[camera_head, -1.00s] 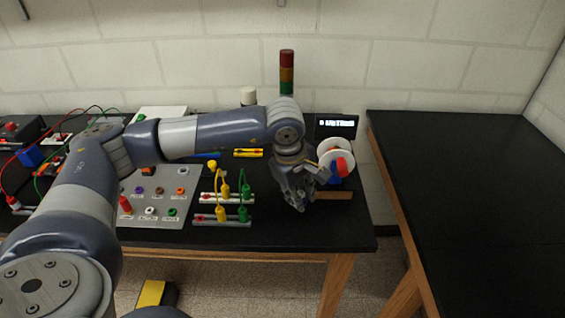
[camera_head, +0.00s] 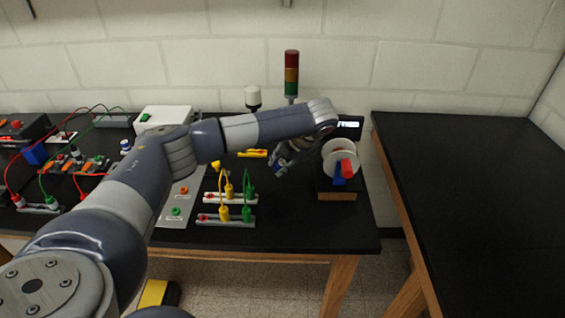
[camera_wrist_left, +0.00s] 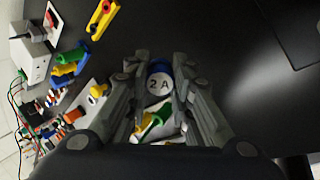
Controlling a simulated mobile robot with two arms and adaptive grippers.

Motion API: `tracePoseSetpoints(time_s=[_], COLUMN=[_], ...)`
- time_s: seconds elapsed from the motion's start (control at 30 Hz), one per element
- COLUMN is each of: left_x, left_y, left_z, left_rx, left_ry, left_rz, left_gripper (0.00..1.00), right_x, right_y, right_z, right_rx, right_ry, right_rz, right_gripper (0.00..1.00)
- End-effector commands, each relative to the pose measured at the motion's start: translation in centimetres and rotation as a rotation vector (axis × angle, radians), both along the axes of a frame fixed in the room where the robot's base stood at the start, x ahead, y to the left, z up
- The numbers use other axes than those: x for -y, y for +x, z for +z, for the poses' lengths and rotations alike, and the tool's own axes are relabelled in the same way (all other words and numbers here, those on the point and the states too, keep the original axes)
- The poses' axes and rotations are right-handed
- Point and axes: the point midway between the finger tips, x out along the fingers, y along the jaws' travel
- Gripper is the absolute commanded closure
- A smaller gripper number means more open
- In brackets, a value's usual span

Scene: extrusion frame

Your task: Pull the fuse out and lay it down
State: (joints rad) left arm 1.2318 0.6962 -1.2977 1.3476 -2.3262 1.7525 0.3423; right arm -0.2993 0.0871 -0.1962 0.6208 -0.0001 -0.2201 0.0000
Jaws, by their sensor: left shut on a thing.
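My left gripper (camera_head: 282,164) is over the back of the bench, left of the white disc. In the left wrist view, the left gripper (camera_wrist_left: 160,70) is shut on a fuse (camera_wrist_left: 159,86). The fuse has a white round end marked "2 A" and a blue part behind it. In the head view the fuse is too small and too covered by the fingers to make out clearly. I cannot tell whether the fuse touches anything below it. My right gripper is in neither view.
White strips with yellow and green plugs (camera_head: 247,213) stand in front of the gripper. A white disc with a red part (camera_head: 337,152) is on its right. A yellow piece (camera_head: 246,154) and a signal tower (camera_head: 291,75) are close by. The right table (camera_head: 480,210) is bare.

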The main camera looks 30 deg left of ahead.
Motion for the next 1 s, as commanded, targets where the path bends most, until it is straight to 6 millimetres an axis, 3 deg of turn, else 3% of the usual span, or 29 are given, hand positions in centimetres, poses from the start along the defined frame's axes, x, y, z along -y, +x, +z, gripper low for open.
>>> tracePoseSetpoints(time_s=[0.33, 0.63, 1.0], left_x=[0.0, 0.0, 0.1], left_y=[-0.1, -0.1, -0.1], left_z=[-2.6, -5.3, -5.9], left_rx=[-0.003, -0.002, -0.002], left_ry=[-0.001, -0.001, -0.002], left_rz=[-0.002, -0.003, -0.004], left_gripper=[1.00, 1.00, 1.00], right_x=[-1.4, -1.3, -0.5], right_y=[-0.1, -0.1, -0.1], right_z=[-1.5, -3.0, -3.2], right_rx=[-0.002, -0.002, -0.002], right_ry=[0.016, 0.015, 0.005], right_rz=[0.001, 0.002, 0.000], right_gripper=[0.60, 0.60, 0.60])
